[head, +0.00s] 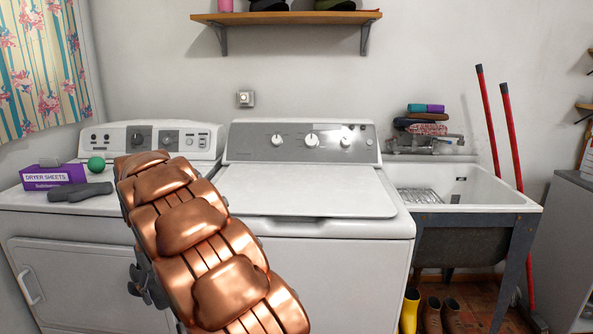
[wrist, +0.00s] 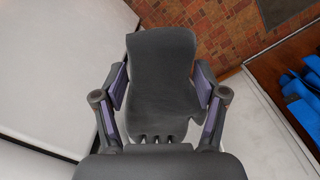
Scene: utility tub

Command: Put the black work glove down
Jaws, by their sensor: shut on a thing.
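In the wrist view my gripper (wrist: 160,90) is shut on the black work glove (wrist: 162,65), a dark grey, limp-looking shape between the two purple-padded fingers. The glove extends beyond the fingertips, and brick-coloured floor shows below it. In the head view my copper-coloured arm fills the lower middle, and the gripper and held glove are not visible there.
A dark flat thing (head: 80,192) lies on the left machine beside a purple dryer sheets box (head: 53,176) and a green ball (head: 96,163). The middle washer's lid (head: 305,192) is clear. The utility tub (head: 470,197) stands right, with red-handled tools (head: 514,140) beside it.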

